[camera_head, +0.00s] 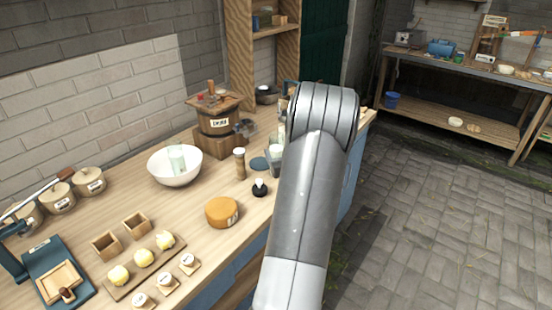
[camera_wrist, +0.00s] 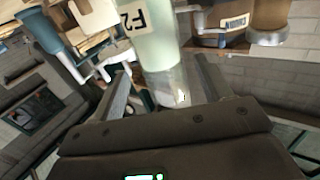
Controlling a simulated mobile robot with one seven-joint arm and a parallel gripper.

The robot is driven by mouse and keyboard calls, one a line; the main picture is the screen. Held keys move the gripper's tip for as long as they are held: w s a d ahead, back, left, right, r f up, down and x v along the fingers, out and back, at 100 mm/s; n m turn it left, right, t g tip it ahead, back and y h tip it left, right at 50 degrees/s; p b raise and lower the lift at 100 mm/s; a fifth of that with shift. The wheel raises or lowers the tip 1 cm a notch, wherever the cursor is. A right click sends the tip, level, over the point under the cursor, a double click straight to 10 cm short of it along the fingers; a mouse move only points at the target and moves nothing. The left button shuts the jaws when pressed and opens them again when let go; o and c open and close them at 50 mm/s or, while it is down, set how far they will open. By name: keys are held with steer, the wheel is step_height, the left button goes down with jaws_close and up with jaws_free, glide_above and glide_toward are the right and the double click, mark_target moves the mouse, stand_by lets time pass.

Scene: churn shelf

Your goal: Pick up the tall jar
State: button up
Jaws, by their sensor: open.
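In the wrist view, a tall pale-green jar (camera_wrist: 152,45) with a white label shows upside down between my gripper's fingers (camera_wrist: 163,85). Its clear end lies nearest the palm. The two fingers stand apart, one on each side of it, and I cannot tell whether either touches it. In the head view my arm hides the gripper. A glass jar with pale contents (camera_head: 276,156) stands on the counter just left of my arm, partly hidden by it. I cannot tell whether it is the same jar.
Paved floor (camera_head: 450,220) is clear at right.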

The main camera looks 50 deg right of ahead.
steer(key=x, duration=0.5)
steer(key=shift+w+d+r, duration=0.1)
steer(key=shift+w+r, duration=0.15)
steer(key=shift+w, duration=0.1)
jaws_close()
stand_by(0.5)
